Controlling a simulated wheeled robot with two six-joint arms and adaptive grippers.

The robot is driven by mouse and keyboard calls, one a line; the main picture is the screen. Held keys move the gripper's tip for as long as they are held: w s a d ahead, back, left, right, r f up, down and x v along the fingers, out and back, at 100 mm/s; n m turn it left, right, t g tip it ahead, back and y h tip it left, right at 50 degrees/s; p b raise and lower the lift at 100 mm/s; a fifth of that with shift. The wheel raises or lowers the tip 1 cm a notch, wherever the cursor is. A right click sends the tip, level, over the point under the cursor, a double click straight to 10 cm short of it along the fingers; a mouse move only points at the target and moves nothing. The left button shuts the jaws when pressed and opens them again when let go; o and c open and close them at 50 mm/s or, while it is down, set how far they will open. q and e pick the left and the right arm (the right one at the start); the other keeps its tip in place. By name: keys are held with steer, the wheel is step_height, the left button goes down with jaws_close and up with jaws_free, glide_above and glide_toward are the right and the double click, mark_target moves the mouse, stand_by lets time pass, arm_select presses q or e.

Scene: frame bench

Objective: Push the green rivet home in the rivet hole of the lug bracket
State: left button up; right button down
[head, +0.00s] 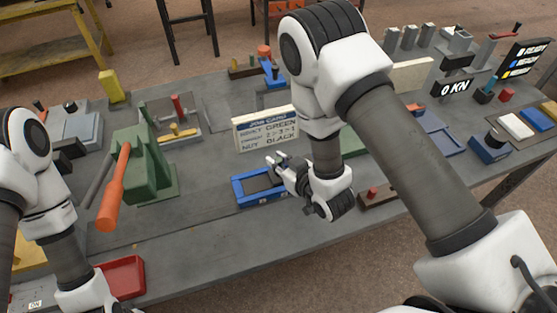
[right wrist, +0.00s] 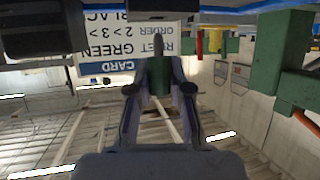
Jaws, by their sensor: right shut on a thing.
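My right gripper (head: 280,163) is over the blue-rimmed tray (head: 240,195) near the bench's middle. In the right wrist view its fingers (right wrist: 159,88) are shut on a green piece, which I take to be the green rivet (right wrist: 159,76). A narrow grey part stands out beyond the fingertips, towards a grey block at the top edge. The rivet cannot be made out in the head view. I cannot clearly pick out the lug bracket or its rivet hole in either view. Only part of my left arm shows at the lower left; its gripper is out of view.
A job card (head: 265,130) stands behind the tray. A green press (head: 140,165) with an orange handle (head: 115,185) stands to the left. A red tray (head: 122,277) lies at the front left. Bare bench top shows between the press and the blue-rimmed tray.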

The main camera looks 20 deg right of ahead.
steer(key=shift+f+b, duration=1.2)
steer(key=shift+f, duration=0.3)
steer(key=c, duration=1)
jaws_free()
steer(key=shift+s, duration=0.15)
steer(key=v, duration=0.7)
steer(key=shift+s, duration=0.1)
